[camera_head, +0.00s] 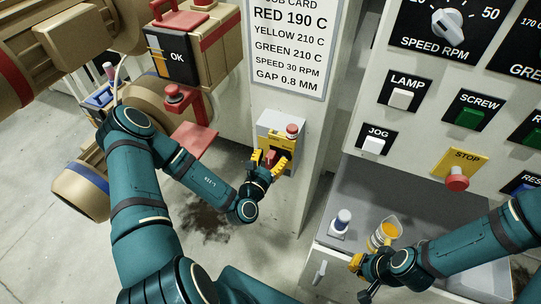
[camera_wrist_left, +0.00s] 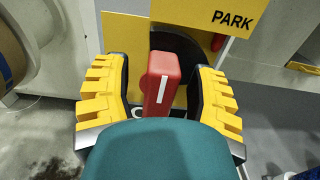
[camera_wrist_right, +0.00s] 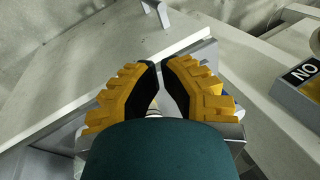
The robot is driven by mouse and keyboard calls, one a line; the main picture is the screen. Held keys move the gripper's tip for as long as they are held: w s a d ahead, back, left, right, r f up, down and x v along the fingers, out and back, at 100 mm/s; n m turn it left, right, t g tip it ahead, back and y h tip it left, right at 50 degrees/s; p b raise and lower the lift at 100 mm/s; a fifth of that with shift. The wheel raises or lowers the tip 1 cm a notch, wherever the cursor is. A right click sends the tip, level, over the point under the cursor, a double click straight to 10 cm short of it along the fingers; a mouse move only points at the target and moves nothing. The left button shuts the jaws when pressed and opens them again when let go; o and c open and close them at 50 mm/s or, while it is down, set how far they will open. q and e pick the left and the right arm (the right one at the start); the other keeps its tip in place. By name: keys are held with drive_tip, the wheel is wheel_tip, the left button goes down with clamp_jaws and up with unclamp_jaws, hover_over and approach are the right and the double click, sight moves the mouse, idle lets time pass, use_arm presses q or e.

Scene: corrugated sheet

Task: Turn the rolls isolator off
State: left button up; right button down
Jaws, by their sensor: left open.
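The isolator is a grey box (camera_head: 268,122) with a yellow plate on the pale post below the job card. Its red handle (camera_head: 270,157) also shows in the left wrist view (camera_wrist_left: 159,82), with a white stripe, standing nearly upright and slightly tilted. My left gripper (camera_head: 270,162) is open, with one yellow finger on each side of the handle; small gaps show between the fingers and the handle. A yellow plate marked PARK (camera_wrist_left: 215,17) is above it. My right gripper (camera_head: 366,279) looks shut and empty above the grey bench; its fingertips nearly meet in the right wrist view (camera_wrist_right: 160,67).
The control panel at the right carries a red stop button (camera_head: 457,179) and several switches.

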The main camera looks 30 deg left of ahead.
use_arm(q)
clamp_jaws()
drive_tip(key=shift+r, duration=0.1)
idle(0.3)
